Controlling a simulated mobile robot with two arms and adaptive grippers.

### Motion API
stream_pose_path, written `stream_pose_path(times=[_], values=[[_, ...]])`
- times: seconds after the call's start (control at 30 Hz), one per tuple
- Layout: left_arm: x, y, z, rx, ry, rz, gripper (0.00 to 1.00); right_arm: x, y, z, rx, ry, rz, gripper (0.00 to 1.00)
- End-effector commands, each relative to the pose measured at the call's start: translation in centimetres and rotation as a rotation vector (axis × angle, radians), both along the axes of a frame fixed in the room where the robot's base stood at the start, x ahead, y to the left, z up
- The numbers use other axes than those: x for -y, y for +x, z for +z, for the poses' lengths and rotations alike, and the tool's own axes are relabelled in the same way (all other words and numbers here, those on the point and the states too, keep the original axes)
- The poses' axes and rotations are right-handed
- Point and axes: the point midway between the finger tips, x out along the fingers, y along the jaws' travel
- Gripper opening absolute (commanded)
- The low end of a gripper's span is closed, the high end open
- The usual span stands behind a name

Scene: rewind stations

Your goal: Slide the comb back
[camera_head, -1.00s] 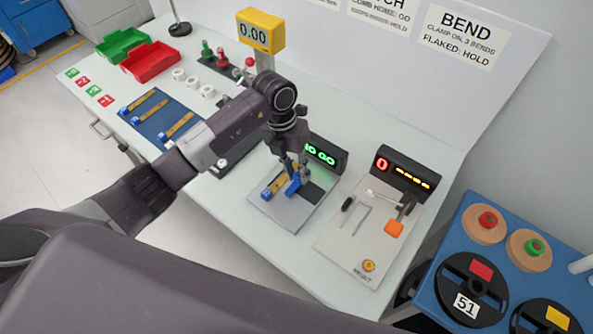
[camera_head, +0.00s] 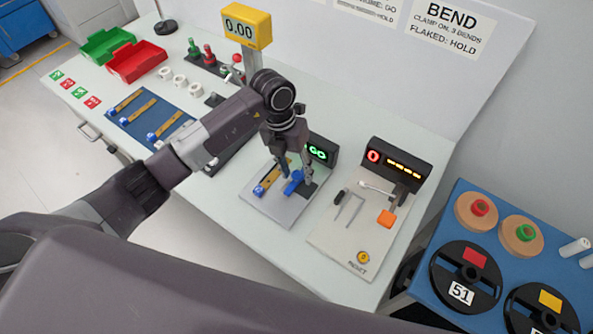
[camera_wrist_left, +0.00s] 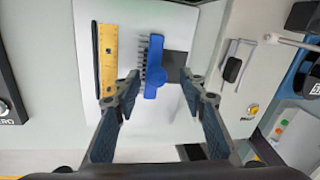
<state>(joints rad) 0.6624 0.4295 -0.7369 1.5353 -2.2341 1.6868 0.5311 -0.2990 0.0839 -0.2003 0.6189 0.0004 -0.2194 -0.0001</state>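The blue comb (camera_head: 294,183) sits on the light grey station plate (camera_head: 284,213). In the left wrist view the comb (camera_wrist_left: 154,68) has dark teeth on its left side, facing a yellow strip (camera_wrist_left: 108,58) and apart from it. A dark square pad (camera_wrist_left: 174,66) lies at its right. My left gripper (camera_head: 297,175) is over the plate, pointing down. In the left wrist view the left gripper (camera_wrist_left: 160,84) is open, one finger either side of the comb, with gaps visible. My right gripper is not in view.
A display with green "GO" (camera_head: 318,152) stands behind the plate, partly hidden by my arm. To the right is a tester panel (camera_head: 337,241) with levers and an orange block (camera_head: 386,217). A blue mat (camera_head: 132,132) with strips lies left. Reels stand on a blue bench (camera_head: 429,297).

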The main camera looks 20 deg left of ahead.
Motion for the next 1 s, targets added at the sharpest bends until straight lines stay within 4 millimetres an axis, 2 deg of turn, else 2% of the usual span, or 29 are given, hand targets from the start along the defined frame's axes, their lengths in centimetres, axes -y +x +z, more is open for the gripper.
stream_pose_path(times=[0.17, 0.4, 0.6, 0.77, 1.0], values=[[-0.5, 0.3, 2.5, 0.006, 0.0, 0.0, 0.38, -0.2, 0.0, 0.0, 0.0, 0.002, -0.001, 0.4], [-1.4, 0.4, 7.7, 0.005, 0.0, 0.0, 0.38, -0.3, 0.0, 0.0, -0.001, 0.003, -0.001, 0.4], [-1.9, 0.4, 10.6, 0.003, -0.001, -0.001, 0.38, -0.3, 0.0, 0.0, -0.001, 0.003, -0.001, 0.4], [-2.0, 0.3, 11.5, 0.0, 0.0, -0.002, 0.38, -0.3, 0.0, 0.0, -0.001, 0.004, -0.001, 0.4], [-2.0, 0.3, 11.6, 0.0, -0.001, -0.002, 0.38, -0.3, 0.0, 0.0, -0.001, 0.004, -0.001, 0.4]])
